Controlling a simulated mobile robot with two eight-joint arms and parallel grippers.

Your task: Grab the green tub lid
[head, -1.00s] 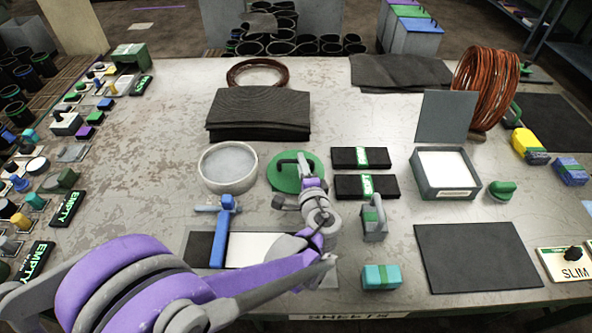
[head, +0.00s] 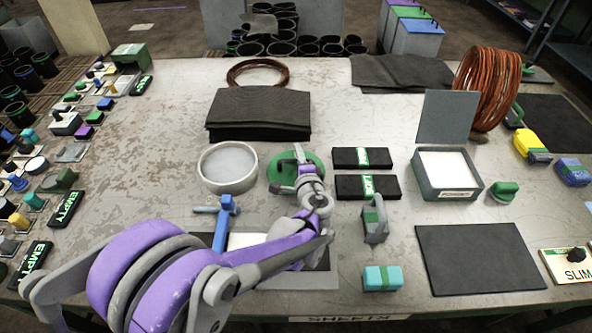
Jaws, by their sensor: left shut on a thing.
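The green tub lid (head: 281,171) is a round green disc with a raised handle, just right of the round pale tub (head: 228,168) in the middle of the table. My left gripper (head: 303,168) is over the lid and shut on it, at the handle. The gripper and wrist cover the lid's middle and part of its right and near side. I cannot tell whether the lid is clear of the table. The tub is open, with a pale grey fill. My right gripper is not in view.
A blue-handled tool (head: 222,222) lies in front of the tub. Two black packs (head: 362,158) with green labels and a grey box (head: 447,185) stand to the right. A dark sheet stack (head: 258,115) lies behind. The table left of the tub is clear.

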